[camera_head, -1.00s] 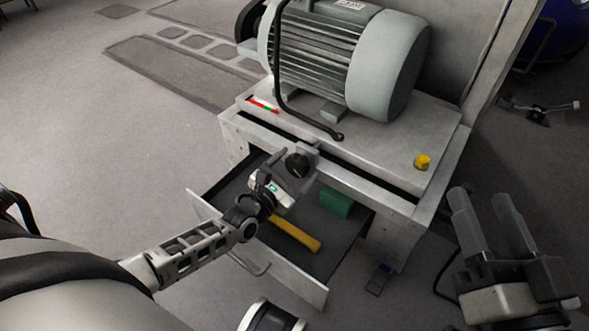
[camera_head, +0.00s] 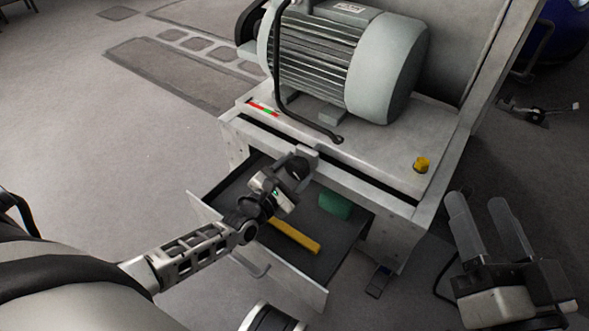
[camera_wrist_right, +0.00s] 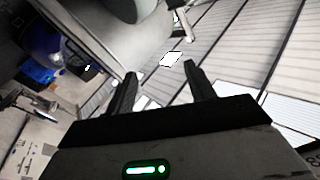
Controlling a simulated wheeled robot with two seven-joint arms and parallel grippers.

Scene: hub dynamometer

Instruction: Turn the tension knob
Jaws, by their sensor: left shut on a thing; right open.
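The black tension knob (camera_head: 298,168) sits on a bracket at the front edge of the grey bench, below the motor. My left gripper (camera_head: 287,174) is shut on the knob and partly hides it, above the open drawer. A small red and green strip (camera_head: 263,108) lies on the bench top at the left. My right gripper (camera_head: 478,202) is open and empty, off the bench's right side. Its two spread fingers also show in the right wrist view (camera_wrist_right: 160,72), with nothing between them.
The open drawer (camera_head: 315,290) holds a yellow bar (camera_head: 295,236) and a green block (camera_head: 335,205).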

